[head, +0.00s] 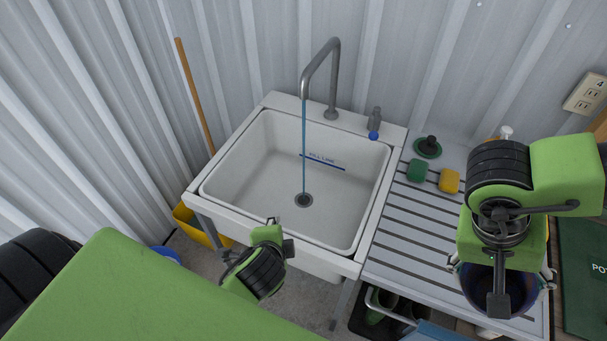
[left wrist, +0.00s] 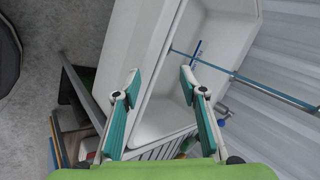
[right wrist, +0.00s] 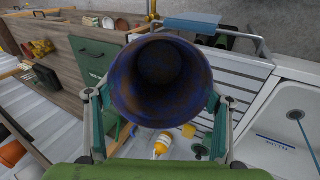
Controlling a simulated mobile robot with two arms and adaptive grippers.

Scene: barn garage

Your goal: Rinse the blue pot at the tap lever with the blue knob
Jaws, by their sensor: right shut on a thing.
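The blue pot (right wrist: 158,85) is in my right gripper (head: 501,275), which is shut on it over the right part of the drainboard; its dark, brown-stained inside faces the right wrist camera. In the head view my gripper hides most of the pot (head: 482,290). The tap (head: 333,75) runs a thin blue stream into the white sink (head: 376,200). The lever with the blue knob (head: 374,135) stands right of the spout on the sink's back rim. My left gripper (left wrist: 160,75) is open and empty by the sink's front edge.
The slatted drainboard (head: 400,240) right of the sink carries a green sponge (head: 417,170), a yellow sponge (head: 449,181) and a dark green plunger-like thing (head: 428,147). A yellow bucket (head: 200,226) stands left of the sink. The basin is empty apart from the stream.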

